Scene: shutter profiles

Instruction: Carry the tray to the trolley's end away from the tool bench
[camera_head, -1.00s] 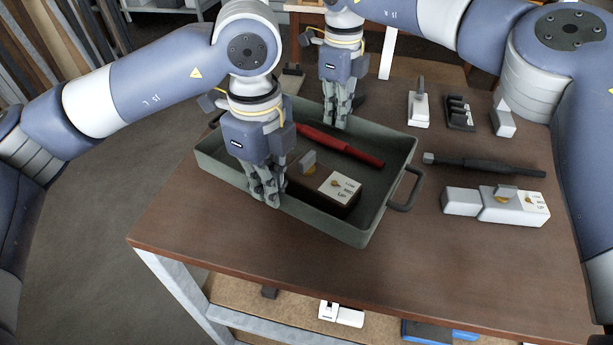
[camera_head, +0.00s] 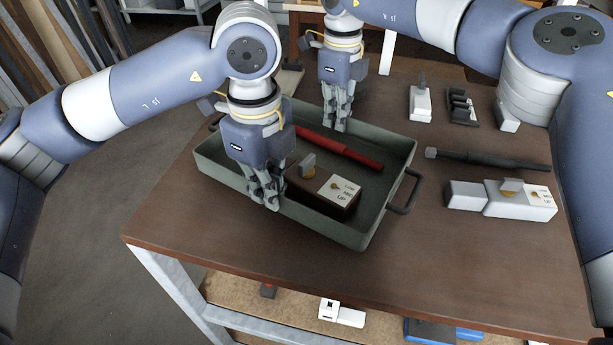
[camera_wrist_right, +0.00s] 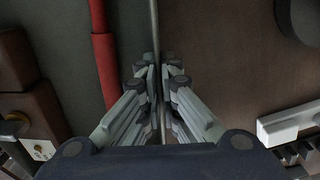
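The grey-green tray (camera_head: 333,229) is over the brown trolley top (camera_head: 440,255). It holds a red bar-shaped tool (camera_head: 345,153) and a dark brown box with a white label plate (camera_head: 340,189). My left gripper (camera_head: 267,198) is shut on the tray's near wall. My right gripper (camera_head: 337,122) is at the far wall. In the right wrist view its fingers (camera_wrist_right: 160,85) close on both sides of the thin tray rim (camera_wrist_right: 155,25). I cannot tell whether the tray's underside touches the top. The tool bench cannot be clearly identified.
Right of the tray lie a black rod-shaped tool (camera_head: 490,160), a white block with a label (camera_head: 520,202), a small white fixture (camera_head: 420,104) and a black holder (camera_head: 460,107). A lower shelf (camera_head: 285,318) carries small parts. Bare trolley top lies in front of the tray.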

